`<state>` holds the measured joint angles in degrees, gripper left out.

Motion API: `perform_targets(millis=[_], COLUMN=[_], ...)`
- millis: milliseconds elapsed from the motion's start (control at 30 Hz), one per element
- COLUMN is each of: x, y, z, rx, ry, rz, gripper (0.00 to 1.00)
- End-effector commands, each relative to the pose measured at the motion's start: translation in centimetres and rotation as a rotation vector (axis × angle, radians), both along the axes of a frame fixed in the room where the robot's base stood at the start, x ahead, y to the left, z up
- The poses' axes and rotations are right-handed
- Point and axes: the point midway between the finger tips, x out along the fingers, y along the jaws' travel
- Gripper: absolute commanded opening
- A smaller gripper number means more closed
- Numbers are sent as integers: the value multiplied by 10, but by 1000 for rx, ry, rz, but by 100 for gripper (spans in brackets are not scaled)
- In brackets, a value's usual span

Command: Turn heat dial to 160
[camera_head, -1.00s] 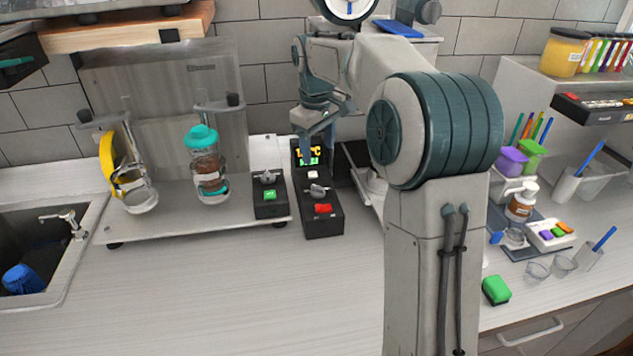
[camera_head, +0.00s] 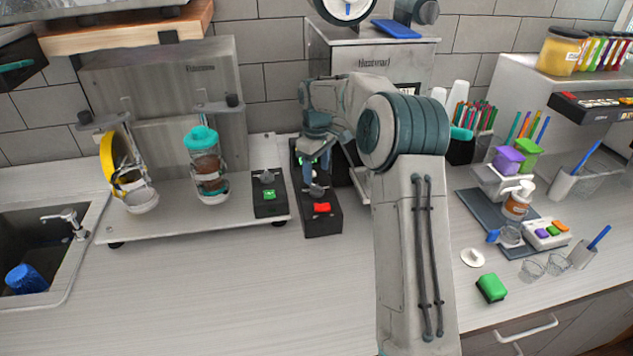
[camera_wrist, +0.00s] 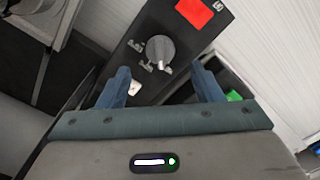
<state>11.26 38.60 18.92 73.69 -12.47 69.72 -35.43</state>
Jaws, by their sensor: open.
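The control box (camera_head: 322,225) is black and stands on the counter right of the machine with the bottles. It carries a grey heat dial (camera_head: 315,192) and a red button (camera_head: 322,208). In the wrist view the dial (camera_wrist: 160,48) shows clearly, with pale marks around it, below the red button (camera_wrist: 195,12). My gripper (camera_head: 315,170) is above the box. The display is mostly hidden behind my gripper in the head view.
A second black box (camera_head: 270,205) with a green button and a knob stands close left on the metal base. A metal appliance (camera_head: 385,52) is behind my arm. The counter in front (camera_head: 230,285) is clear.

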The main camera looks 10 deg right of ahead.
Motion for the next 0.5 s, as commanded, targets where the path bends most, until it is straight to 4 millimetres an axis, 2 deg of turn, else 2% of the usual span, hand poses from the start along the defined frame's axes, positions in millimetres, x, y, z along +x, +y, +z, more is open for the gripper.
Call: perform_targets(millis=[200,333,500], x=[0,0,0], y=[0,0,0], z=[-37,-50,-56], rx=[1,-1,0], ry=[2,1,-1], rz=[1,0,0], gripper=[60,60,60])
